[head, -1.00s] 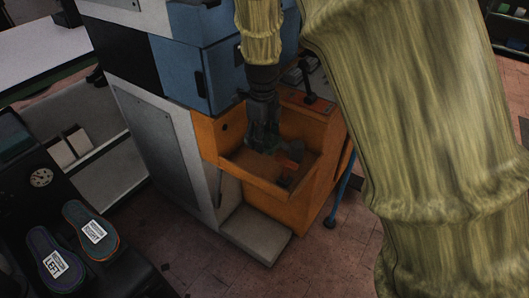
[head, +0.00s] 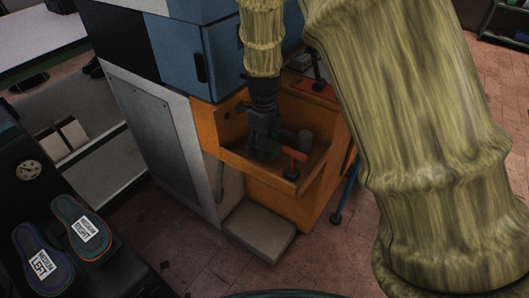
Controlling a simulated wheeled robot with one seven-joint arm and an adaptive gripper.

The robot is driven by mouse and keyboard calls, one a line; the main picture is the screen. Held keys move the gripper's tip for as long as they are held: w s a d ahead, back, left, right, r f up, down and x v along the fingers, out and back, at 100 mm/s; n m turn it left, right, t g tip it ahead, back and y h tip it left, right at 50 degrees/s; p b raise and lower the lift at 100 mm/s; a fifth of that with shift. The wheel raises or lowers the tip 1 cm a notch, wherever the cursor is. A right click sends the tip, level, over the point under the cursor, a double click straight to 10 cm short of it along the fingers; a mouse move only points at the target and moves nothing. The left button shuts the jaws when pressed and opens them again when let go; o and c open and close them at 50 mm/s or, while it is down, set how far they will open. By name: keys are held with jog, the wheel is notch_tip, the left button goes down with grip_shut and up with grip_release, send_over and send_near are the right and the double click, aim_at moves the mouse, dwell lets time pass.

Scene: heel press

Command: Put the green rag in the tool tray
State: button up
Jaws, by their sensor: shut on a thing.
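My gripper (head: 263,145) points down inside an orange open-topped tray (head: 253,166) on the front of a machine, which looks like the tool tray. Its fingers are shut on a dark, greenish thing low in the tray, which seems to be the green rag. The dim light and the fingers hide most of it, and I cannot tell whether it touches the tray floor. A red-orange tool (head: 294,156) lies just right of my fingers. A grey round thing (head: 305,139) stands behind it in the tray.
The blue and grey machine body (head: 160,130) rises left of and behind the tray. A grey step (head: 258,229) juts out below. Insoles marked left (head: 42,264) and right (head: 84,231) lie on a dark surface at lower left. My arm covers the right side.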

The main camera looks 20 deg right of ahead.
jog(key=shift+f, duration=1.95)
jog(key=o, duration=1)
jog(key=shift+f, duration=0.1)
notch_tip(320, 180, up, 12)
jog(key=shift+r+p, duration=0.15)
jog(key=shift+p, duration=0.3)
